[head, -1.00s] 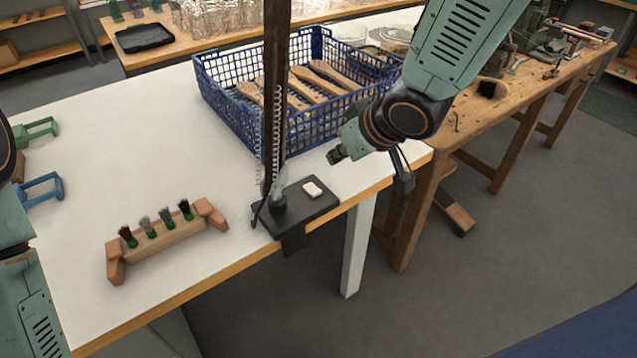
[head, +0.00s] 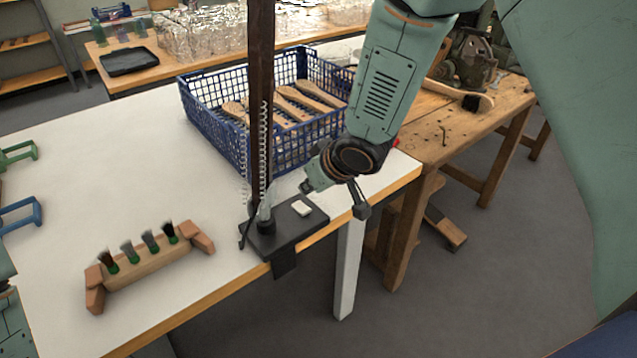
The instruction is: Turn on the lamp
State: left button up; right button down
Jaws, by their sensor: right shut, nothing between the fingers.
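The lamp's dark post (head: 261,100) rises out of the top of the view, with a coiled spring alongside it. Its head is not in view. Its black base (head: 283,237) is clamped at the table's front edge. A small white rocker switch (head: 301,208) sits on the base, right of the post. My right gripper (head: 306,187) is shut and empty, just above and behind the switch in the picture. I cannot tell whether it touches. My left gripper is out of view; only a bit of my left arm shows at the lower left.
A blue crate (head: 213,124) with wooden brush bodies stands behind the lamp. A wooden holder with several bristle tufts (head: 150,265) lies front left. Green (head: 17,155) and blue (head: 20,214) frames sit at the left edge. The white table (head: 120,170) is clear between them.

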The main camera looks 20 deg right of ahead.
aim_at(306, 211)
jog(key=f, duration=0.1)
jog(key=f+b, duration=0.1)
jog(key=f, duration=0.1)
jog(key=shift+s+a+f+b, duration=0.1)
jog(key=shift+a+f+b, duration=0.15)
jog(key=shift+b, duration=0.1)
jog(key=shift+f, duration=0.25)
jog(key=shift+d+f, duration=0.2)
jog(key=shift+f, duration=0.1)
jog(key=shift+s+a, duration=0.1)
jog(key=shift+s+f, duration=0.15)
jog(key=shift+f, duration=0.2)
jog(key=shift+f+b, duration=0.15)
jog(key=shift+b, duration=0.15)
jog(key=shift+r, duration=0.2)
